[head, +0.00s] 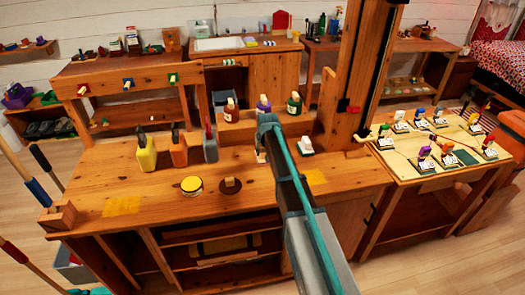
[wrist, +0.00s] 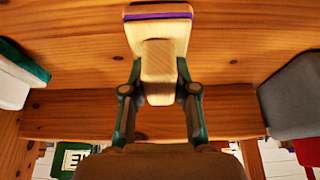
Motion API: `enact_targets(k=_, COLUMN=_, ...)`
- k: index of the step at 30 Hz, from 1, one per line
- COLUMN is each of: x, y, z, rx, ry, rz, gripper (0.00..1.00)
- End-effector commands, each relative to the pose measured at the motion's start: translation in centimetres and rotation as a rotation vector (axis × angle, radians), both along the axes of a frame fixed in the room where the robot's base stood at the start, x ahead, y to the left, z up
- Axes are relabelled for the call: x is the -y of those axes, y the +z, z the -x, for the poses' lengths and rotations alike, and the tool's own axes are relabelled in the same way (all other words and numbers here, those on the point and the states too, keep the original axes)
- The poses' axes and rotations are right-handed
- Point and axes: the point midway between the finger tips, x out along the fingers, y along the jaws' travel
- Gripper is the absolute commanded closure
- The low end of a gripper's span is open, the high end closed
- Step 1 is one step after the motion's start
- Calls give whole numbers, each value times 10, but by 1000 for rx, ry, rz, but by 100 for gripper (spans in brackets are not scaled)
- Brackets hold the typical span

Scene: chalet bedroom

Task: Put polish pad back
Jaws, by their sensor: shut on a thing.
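A pale wooden pad with a block handle and a purple layer (wrist: 158,22) is between the fingers of my gripper (wrist: 160,88) in the wrist view. The fingers are shut on its handle. The pad is over or on the brown wooden workbench (head: 150,180); I cannot tell whether it touches the wood. In the head view my arm hides most of the gripper, and only a pale bit of the pad (head: 261,157) shows beside it. A white pad with a green layer (wrist: 20,75) stands to one side, and also shows in the head view (head: 305,145).
Yellow (head: 146,155), orange (head: 178,150) and grey (head: 210,147) tools stand left of my arm. A yellow-topped tin (head: 191,185) and a brown disc with a knob (head: 230,186) lie nearer. Bottles (head: 263,106) stand behind. A wooden post (head: 355,70) rises at right.

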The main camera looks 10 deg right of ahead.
Motion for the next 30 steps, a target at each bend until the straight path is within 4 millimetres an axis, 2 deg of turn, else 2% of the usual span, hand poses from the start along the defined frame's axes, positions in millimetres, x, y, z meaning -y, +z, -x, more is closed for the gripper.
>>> enact_targets(k=5, x=0, y=-4, z=0, rx=0, ry=0, rz=0, gripper=100)
enact_targets(k=6, x=0, y=-3, z=0, rx=0, ry=0, rz=0, gripper=65)
enact_targets(k=9, x=0, y=-3, z=0, rx=-1, ry=0, rz=0, gripper=48)
enact_targets(k=10, x=0, y=-3, z=0, rx=-1, ry=0, rz=0, gripper=47)
enact_targets(k=23, x=0, y=4, z=2, rx=0, ry=0, rz=0, gripper=47)
enact_targets(k=30, x=0, y=37, z=17, rx=3, ry=0, rz=0, gripper=47)
